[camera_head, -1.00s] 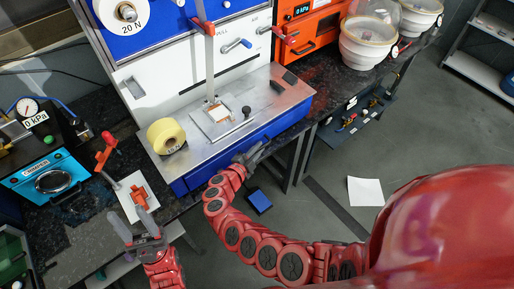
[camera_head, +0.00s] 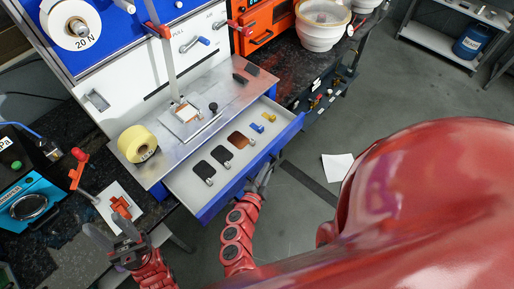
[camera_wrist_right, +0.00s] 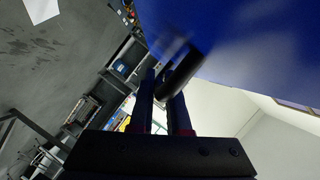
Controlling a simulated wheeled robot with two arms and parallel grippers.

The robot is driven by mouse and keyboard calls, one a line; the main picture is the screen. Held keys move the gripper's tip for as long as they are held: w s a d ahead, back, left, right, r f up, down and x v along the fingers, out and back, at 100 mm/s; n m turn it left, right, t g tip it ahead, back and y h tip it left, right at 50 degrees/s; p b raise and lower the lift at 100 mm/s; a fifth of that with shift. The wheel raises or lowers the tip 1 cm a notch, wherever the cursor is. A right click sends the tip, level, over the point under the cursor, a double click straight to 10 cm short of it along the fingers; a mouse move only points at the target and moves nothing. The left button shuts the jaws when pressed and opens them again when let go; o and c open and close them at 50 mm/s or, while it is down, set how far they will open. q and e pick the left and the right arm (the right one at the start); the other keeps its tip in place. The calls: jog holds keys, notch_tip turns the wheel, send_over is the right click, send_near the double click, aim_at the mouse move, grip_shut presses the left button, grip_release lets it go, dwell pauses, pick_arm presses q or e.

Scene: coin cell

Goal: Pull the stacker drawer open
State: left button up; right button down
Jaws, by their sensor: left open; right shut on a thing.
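The stacker drawer (camera_head: 188,196) stands pulled out from under the metal worktop, its blue front facing me. Inside its pale tray lie dark flat pieces, a brown piece, and small blue and yellow items. My right gripper (camera_head: 263,174) is at the middle of the drawer front. In the right wrist view its fingers (camera_wrist_right: 165,85) are closed around a dark bar-like handle (camera_wrist_right: 182,75) beside the blue front (camera_wrist_right: 225,35). My left gripper (camera_head: 106,228) is open and empty, left of the drawer and in front of a white plate.
A yellow tape roll (camera_head: 138,144) and a small square fixture (camera_head: 186,112) sit on the metal worktop (camera_head: 205,125). A red-handled stand (camera_head: 78,170) is near my left gripper. Open floor (camera_head: 400,110) lies to the right, with a white sheet (camera_head: 338,167) on it.

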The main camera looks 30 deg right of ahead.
jog(key=shift+s+d, duration=0.15)
jog(key=shift+s, duration=0.25)
jog(key=c, duration=0.9)
grip_release()
jog(key=b+v, duration=0.2)
jog(key=v, duration=1.5)
jog(key=shift+s+r, duration=0.15)
